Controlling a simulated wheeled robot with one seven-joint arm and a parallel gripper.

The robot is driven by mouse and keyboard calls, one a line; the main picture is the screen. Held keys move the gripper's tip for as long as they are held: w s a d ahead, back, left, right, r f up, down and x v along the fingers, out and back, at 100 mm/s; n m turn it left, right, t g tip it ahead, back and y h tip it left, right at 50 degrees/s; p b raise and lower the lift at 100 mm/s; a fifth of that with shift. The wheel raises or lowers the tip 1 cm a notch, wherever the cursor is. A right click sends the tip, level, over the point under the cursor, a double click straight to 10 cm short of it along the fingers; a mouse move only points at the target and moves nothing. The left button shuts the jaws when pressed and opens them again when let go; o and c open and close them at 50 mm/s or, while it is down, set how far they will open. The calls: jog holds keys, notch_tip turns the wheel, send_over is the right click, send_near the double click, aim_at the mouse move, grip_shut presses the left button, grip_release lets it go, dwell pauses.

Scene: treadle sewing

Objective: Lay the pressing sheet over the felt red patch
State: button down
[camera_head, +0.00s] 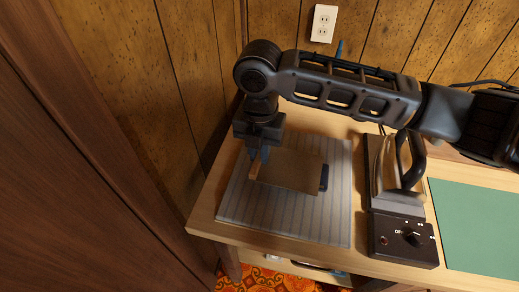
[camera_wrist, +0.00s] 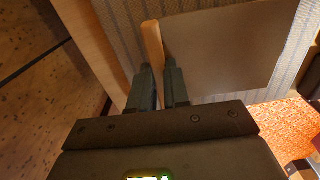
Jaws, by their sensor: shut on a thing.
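The pressing sheet (camera_head: 292,172) is a thin tan-brown sheet with a wooden strip along its left edge and a dark blue piece at its right edge. My gripper (camera_head: 259,164) is shut on the wooden strip. In the wrist view, my gripper (camera_wrist: 159,72) has the strip's near end between its two fingers, and the sheet (camera_wrist: 225,50) spreads to the right. The sheet is over the grey striped mat (camera_head: 235,206); I cannot tell whether it touches it. No red patch shows; anything under the sheet is hidden.
An iron (camera_head: 412,163) stands right of the mat, behind a black control box (camera_head: 404,239) with a dial. A green mat (camera_head: 478,225) lies farther right. The wooden table (camera_head: 207,212) ends close to the mat's left side, near the panelled wall (camera_head: 150,60).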

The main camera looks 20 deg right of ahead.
jog(key=shift+f+b, duration=0.3)
jog(key=shift+f, duration=0.25)
jog(key=c, duration=1)
grip_release()
